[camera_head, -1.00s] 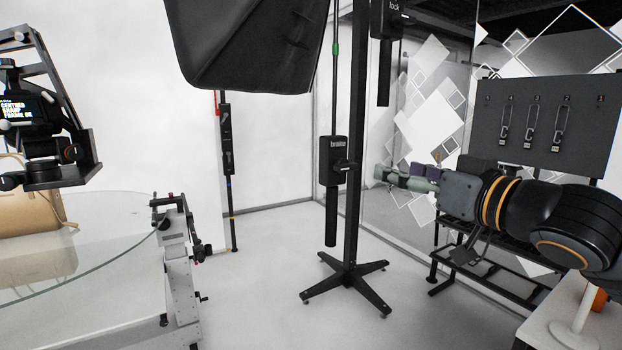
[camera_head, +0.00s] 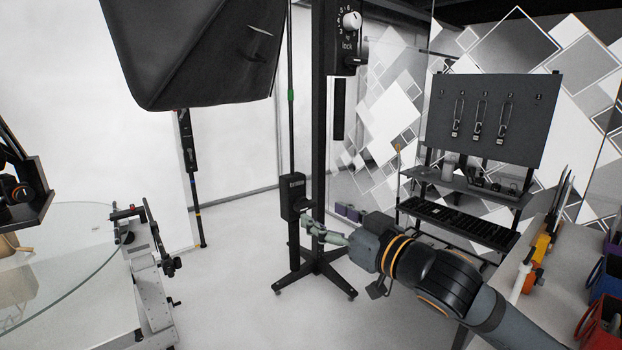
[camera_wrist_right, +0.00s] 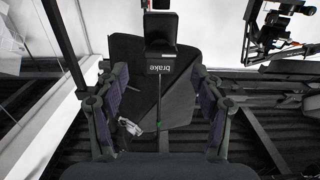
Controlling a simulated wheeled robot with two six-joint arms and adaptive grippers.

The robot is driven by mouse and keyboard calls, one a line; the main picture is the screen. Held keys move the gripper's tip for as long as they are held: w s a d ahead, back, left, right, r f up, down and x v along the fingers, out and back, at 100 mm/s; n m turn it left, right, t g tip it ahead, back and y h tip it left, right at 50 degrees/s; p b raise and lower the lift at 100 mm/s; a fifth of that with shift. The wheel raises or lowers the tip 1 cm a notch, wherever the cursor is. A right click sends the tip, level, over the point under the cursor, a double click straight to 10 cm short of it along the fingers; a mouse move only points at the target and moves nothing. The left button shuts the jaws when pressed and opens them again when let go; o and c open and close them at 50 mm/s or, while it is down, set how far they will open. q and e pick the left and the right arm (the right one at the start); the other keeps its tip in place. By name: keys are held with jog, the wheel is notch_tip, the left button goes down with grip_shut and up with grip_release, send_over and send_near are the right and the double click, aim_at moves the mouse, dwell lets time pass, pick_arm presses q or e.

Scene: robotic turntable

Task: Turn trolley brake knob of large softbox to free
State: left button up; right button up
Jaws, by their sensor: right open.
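The large black softbox (camera_head: 195,55) hangs at the top of the head view, beside its black stand with a star-shaped base. A black brake box (camera_head: 293,186) sits low by the stand's column. Its dark knob (camera_head: 275,213) shows at the lower front; its exact setting cannot be told. In the right wrist view the box labelled "brake" (camera_wrist_right: 161,64) lies beyond and between the fingers, with the dark knob above it. My right gripper (camera_head: 308,228) is close to the box in the head view; its fingers (camera_wrist_right: 160,100) are spread and empty.
A box labelled "lock" with a white dial (camera_head: 350,20) is higher on the stand. A glass turntable (camera_head: 70,235) and its metal support are at left. A tool board (camera_head: 490,120), shelves and a table with bins (camera_head: 600,285) are at right. Floor around the stand is partly clear.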

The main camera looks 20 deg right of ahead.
aim_at(309, 206)
jog(key=p+x, duration=0.1)
jog(key=x, duration=0.2)
jog(key=shift+w+r+p, duration=0.1)
jog(key=shift+w+p, duration=0.15)
jog(key=shift+p, duration=0.15)
jog(key=shift+w+a, duration=0.3)
jog(key=shift+w, duration=0.25)
jog(key=shift+w+a, duration=0.15)
jog(key=shift+w, duration=0.25)
pick_arm(q)
notch_tip(309, 206, up, 4)
jog(key=shift+r, duration=0.1)
pick_arm(e)
jog(key=shift+f, duration=0.2)
jog(key=c, duration=1.2)
